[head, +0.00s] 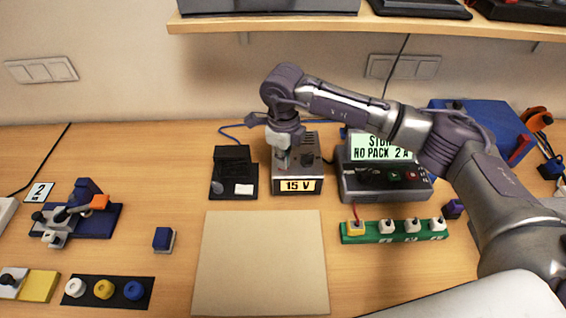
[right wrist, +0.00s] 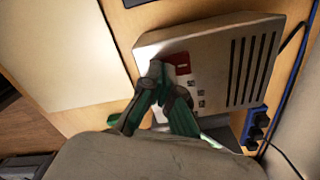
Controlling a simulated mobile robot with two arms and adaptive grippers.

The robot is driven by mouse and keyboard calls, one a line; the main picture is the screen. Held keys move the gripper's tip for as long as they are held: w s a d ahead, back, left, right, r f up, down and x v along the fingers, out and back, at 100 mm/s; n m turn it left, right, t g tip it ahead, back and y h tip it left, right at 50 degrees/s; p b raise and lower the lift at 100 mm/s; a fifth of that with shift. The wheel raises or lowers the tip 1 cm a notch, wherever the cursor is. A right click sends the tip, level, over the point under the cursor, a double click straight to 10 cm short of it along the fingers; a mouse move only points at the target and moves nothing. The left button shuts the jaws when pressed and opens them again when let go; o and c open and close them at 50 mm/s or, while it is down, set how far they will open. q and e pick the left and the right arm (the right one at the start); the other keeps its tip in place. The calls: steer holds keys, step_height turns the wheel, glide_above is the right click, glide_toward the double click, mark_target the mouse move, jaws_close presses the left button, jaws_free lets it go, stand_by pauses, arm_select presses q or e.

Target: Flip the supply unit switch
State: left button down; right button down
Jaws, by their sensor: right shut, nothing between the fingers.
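The supply unit (head: 310,170) is a grey box with a "15 V" label on its front, standing at the back middle of the table. My right gripper (head: 281,165) is over its left part, pointing down, shut and empty. In the right wrist view the supply unit (right wrist: 215,50) has vent slots and a red switch (right wrist: 182,63). The shut fingertips of my right gripper (right wrist: 157,72) are right beside the red switch; I cannot tell whether they touch it. The switch's position cannot be told, and in the head view the gripper hides it. My left gripper is not in view.
A black device (head: 233,172) stands close left of the unit. A grey tester (head: 385,180) with a lit green display stands to its right. A green strip with several white connectors (head: 394,230) lies in front of the tester. A bare beige mat (head: 260,262) lies in front.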

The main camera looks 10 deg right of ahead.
steer(key=shift+f, duration=0.2)
steer(key=shift+r, duration=0.1)
steer(key=shift+r+p, duration=0.3)
steer(key=shift+r, duration=0.45)
steer(key=shift+r+p, duration=1.1)
steer(key=shift+r, duration=1.6)
